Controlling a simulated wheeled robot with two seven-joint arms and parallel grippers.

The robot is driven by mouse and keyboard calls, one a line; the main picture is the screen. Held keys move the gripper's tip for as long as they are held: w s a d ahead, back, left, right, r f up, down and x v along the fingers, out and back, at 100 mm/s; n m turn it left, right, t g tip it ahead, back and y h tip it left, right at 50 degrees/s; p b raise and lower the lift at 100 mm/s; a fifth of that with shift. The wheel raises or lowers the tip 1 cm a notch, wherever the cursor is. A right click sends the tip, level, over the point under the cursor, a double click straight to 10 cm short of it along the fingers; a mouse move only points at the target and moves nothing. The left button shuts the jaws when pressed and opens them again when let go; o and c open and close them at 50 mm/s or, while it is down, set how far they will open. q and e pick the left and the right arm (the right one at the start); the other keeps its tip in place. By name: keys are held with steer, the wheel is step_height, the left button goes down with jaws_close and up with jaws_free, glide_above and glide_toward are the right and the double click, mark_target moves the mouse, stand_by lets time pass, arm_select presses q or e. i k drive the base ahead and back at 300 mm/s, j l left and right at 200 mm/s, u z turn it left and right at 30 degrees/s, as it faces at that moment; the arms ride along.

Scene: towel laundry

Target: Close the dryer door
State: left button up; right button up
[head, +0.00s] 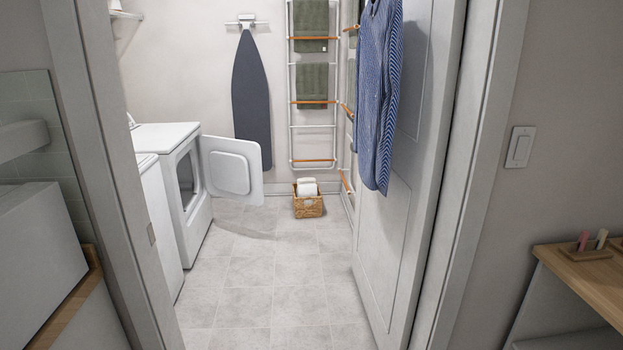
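The white dryer (176,180) stands against the left wall of the laundry room, beyond the doorway. Its door (231,168) is swung wide open and sticks out to the right into the room. The dark drum opening (186,180) shows beside the hinge side. Neither of my grippers is in the head view.
A doorway lies ahead, with a left frame (93,150) and an open room door (412,180) holding a blue striped garment (378,95). The tiled floor (275,270) is clear. A wicker basket (307,206) stands at the back. A wooden-topped counter (580,265) is at right.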

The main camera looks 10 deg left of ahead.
mark_target(232, 169)
steer(key=i+j+u, duration=0.15)
steer(key=i+u, duration=0.15)
steer(key=i, duration=0.85)
steer(key=i+l+u, duration=0.1)
steer(key=i+u, duration=0.2)
steer(key=i, duration=0.85)
steer(key=i+u, duration=0.1)
steer(key=i, duration=1.05)
steer(key=i+l, duration=0.15)
steer(key=i, duration=1.05)
steer(key=i+l+u, duration=1.15)
steer(key=l, duration=0.2)
steer(key=l+u, duration=0.25)
steer(key=i+l+u, duration=0.2)
steer(key=l, duration=0.35)
steer(key=l+u, duration=0.25)
steer(key=l, duration=0.15)
steer(key=l+u, duration=0.15)
steer(key=l, duration=0.4)
steer(key=k+l+u, duration=0.15)
steer(key=l, duration=0.4)
